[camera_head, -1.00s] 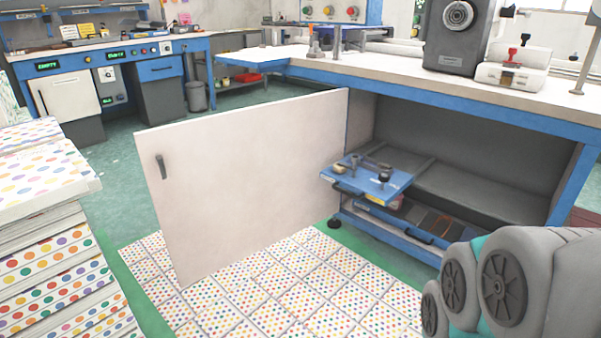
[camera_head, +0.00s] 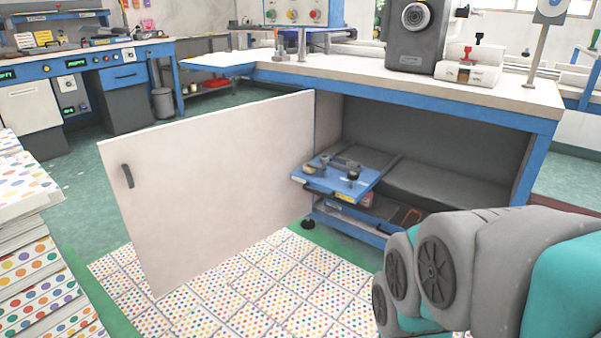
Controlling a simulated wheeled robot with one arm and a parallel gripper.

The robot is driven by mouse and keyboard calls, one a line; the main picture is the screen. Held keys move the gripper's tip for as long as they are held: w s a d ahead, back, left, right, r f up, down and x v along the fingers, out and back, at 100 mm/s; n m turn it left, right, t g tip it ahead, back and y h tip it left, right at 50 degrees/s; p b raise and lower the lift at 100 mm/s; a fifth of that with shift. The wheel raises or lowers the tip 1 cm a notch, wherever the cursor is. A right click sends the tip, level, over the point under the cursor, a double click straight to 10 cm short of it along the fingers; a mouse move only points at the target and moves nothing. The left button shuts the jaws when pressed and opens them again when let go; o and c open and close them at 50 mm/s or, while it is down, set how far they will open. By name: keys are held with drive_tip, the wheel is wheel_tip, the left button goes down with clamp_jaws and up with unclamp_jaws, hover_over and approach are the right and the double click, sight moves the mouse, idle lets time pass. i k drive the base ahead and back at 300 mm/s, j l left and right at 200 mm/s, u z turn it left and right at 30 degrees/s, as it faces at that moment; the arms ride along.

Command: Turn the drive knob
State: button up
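I cannot tell for sure which part is the drive knob. A dark grey machine housing (camera_head: 412,45) stands on the workbench and has a round ribbed dial (camera_head: 415,16) on its front. A blue pull-out tray (camera_head: 325,187) in the open cabinet carries a small upright black knob-like part (camera_head: 353,171) and other small parts. My arm shows at the lower right, in front of the bench. My gripper is outside the picture.
The white cabinet door (camera_head: 215,185) stands wide open toward me, left of the tray. Stacked dotted boards (camera_head: 25,225) stand at the left edge. Dotted tiles (camera_head: 250,290) cover the floor in front. A white block with red and black levers (camera_head: 468,73) sits beside the housing.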

sight(352, 175)
drive_tip(key=i+l+u, duration=0.25)
drive_tip(key=i+u, duration=0.2)
drive_tip(key=i+l+u, duration=0.4)
drive_tip(key=k+j, duration=0.05)
